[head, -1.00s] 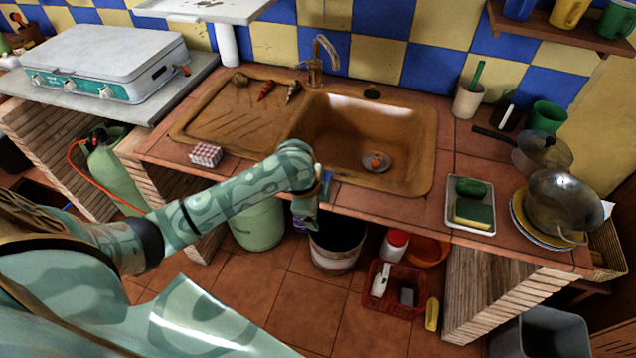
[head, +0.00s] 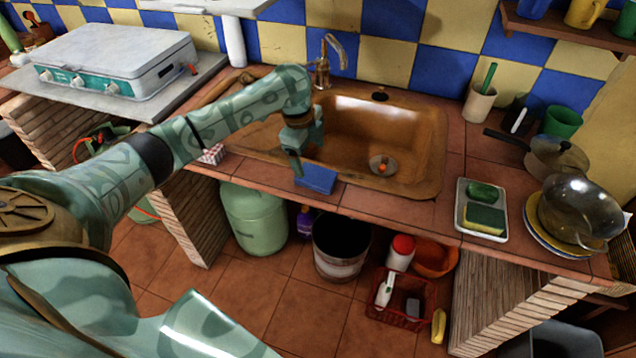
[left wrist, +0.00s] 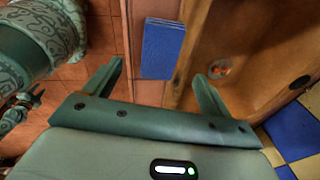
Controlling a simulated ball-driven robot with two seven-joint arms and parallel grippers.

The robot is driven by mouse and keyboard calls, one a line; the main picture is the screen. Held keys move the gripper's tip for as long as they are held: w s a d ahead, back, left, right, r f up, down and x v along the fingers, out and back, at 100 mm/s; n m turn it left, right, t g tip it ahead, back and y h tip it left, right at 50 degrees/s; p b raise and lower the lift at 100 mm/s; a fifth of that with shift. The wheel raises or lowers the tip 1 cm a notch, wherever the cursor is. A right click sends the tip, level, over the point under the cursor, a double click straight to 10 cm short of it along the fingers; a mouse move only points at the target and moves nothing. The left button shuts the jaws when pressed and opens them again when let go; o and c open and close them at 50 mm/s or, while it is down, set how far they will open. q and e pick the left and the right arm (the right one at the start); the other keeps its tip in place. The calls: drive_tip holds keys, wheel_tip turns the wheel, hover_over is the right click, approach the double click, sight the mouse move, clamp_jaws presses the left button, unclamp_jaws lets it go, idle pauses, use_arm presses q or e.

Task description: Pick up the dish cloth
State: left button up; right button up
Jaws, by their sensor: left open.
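The dish cloth appears to be the folded blue piece (head: 316,179) at the front edge of the counter, just in front of the sink. In the left wrist view the blue cloth (left wrist: 163,48) is a flat, faintly striped rectangle lying over the counter edge. My left gripper (head: 304,158) is above and just behind the cloth in the head view, its fingers pointing down. In the left wrist view my left gripper (left wrist: 160,72) is open, with the cloth ahead between and beyond its fingertips. Nothing is held. My right gripper is not in view.
The brown sink (head: 350,130) lies behind the cloth, with a tap (head: 325,62) at its back. A red-and-white checked item (head: 212,154) is partly hidden by my left arm. A tray (head: 481,232) with a sponge stands right. A bucket (head: 340,262) is below.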

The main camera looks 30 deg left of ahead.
sight(316, 174)
use_arm(q)
drive_tip(key=f+b, duration=0.1)
drive_tip(key=f, duration=0.1)
drive_tip(key=w+f+b, duration=0.1)
drive_tip(key=f, duration=0.2)
drive_tip(key=d+f+b, duration=0.1)
drive_tip(key=f, duration=0.1)
drive_tip(key=shift+w+f+b, duration=0.2)
drive_tip(key=shift+f+b, duration=0.1)
drive_tip(key=shift+b, duration=0.05)
drive_tip(key=shift+s+r, duration=0.1)
drive_tip(key=shift+r, duration=0.1)
drive_tip(key=shift+c, duration=0.3)
drive_tip(key=c, duration=1)
